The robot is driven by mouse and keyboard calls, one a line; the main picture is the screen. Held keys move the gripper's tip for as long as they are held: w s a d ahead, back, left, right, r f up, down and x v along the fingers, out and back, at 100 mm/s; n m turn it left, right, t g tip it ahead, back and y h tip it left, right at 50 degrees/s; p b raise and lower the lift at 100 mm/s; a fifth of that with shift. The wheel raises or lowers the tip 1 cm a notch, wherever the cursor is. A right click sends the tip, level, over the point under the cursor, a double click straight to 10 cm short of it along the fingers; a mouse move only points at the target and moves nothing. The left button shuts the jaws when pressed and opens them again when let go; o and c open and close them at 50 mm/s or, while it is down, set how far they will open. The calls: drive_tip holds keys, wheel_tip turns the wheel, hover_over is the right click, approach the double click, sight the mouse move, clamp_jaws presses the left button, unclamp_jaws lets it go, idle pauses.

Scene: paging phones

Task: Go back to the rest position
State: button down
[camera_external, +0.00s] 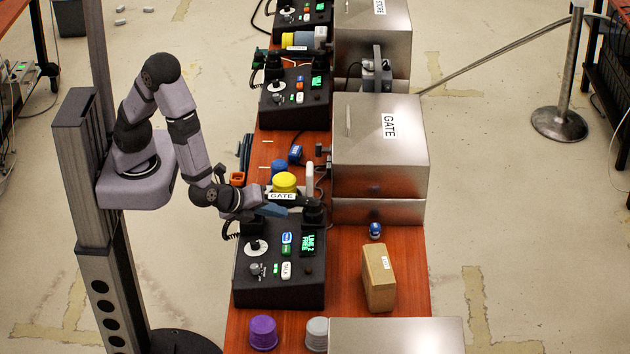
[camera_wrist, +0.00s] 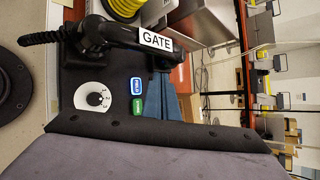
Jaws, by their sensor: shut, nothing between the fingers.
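My gripper (camera_external: 275,210) is at the back edge of the near phone console (camera_external: 262,285), beside the handset labelled GATE (camera_external: 283,196). Its blue fingers are shut with nothing between them; they also show in the wrist view (camera_wrist: 163,97). The black handset (camera_wrist: 125,36) lies across the top of the console, with its coiled cord at one end. From these views I cannot tell whether the fingers touch it. The console has a white dial, small buttons and a green-lit screen (camera_external: 310,241) reading "LINE 2 FREE".
A yellow-topped cylinder (camera_external: 285,182) stands just behind the handset. A metal GATE box (camera_external: 380,145), a cardboard box (camera_external: 379,278) and a purple cup (camera_external: 263,333) are on the narrow wooden table (camera_external: 345,240). More consoles (camera_external: 295,97) line it farther back. Open floor lies left of the table.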

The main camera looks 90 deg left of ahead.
drive_tip(key=w+n+g, duration=0.1)
drive_tip(key=n, duration=0.1)
drive_tip(key=w+f+n+g+h, duration=0.1)
drive_tip(key=w+f+n+g, duration=0.1)
drive_tip(key=n, duration=0.1)
drive_tip(key=shift+w+d+f+n+h, duration=0.1)
drive_tip(key=shift+w+d+n+h, duration=0.05)
drive_tip(key=shift+w+n+h, duration=0.15)
drive_tip(key=s+a+r+n+g+h+p, duration=0.1)
drive_tip(key=s+a+r+n+g+p, duration=0.1)
drive_tip(key=s+a+r+n+p, duration=0.45)
drive_tip(key=s+a+r+n+g+h+p, duration=0.1)
drive_tip(key=s+a+r+n+g+p, duration=0.2)
drive_tip(key=r, duration=0.6)
drive_tip(key=s+d+r+n+h+p, duration=0.1)
drive_tip(key=s+r+n+h+p, duration=0.1)
drive_tip(key=s+r+p, duration=0.5)
drive_tip(key=shift+s+d+n+h+p, duration=0.3)
drive_tip(key=shift+s+d+n+p, duration=0.15)
drive_tip(key=shift+s, duration=0.7)
